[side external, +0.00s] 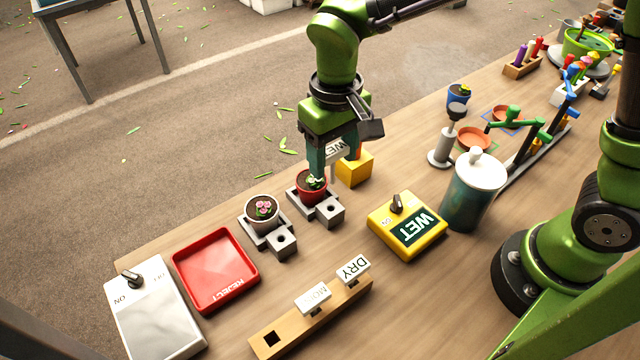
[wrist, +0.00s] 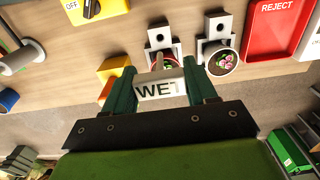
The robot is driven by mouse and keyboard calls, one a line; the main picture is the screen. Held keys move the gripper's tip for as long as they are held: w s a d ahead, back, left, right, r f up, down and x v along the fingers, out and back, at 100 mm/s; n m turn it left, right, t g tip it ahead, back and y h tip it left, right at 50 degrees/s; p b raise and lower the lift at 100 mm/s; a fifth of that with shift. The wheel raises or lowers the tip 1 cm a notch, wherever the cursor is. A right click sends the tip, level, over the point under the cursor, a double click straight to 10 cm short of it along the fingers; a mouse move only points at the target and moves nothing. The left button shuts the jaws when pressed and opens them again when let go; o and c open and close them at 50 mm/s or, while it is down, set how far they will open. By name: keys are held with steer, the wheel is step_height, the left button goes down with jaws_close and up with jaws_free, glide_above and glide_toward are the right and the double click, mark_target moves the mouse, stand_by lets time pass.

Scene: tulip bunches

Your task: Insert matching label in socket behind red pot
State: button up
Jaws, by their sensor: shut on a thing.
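My gripper (side external: 334,156) is shut on a white label (side external: 336,147) that reads WET. The label also shows between my fingers in the wrist view (wrist: 161,90), with its stem pointing away toward the pots. The red pot (side external: 309,196) with a small plant sits in a grey holder just below and beside my gripper, and is partly hidden by the label in the wrist view. A grey block with a round hole (side external: 330,210) stands on the bench side of the red pot. The label is held above, apart from that block. The yellow meter (side external: 408,228) displays WET.
A white pot (side external: 262,209) stands in a similar holder beside it. A yellow block (side external: 354,168) is close to my gripper. A wooden rack (side external: 290,322) holds a DRY label (side external: 353,269) and another label (side external: 313,297). The red REJECT tray (side external: 215,269) lies left.

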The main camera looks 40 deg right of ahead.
mark_target(332, 183)
stand_by(0.3)
steer(key=shift+f, duration=2.9)
steer(key=shift+f, duration=2.1)
steer(key=o, duration=1.1)
steer(key=shift+r, duration=0.15)
step_height(332, 183, up, 17)
steer(key=shift+f, duration=0.15)
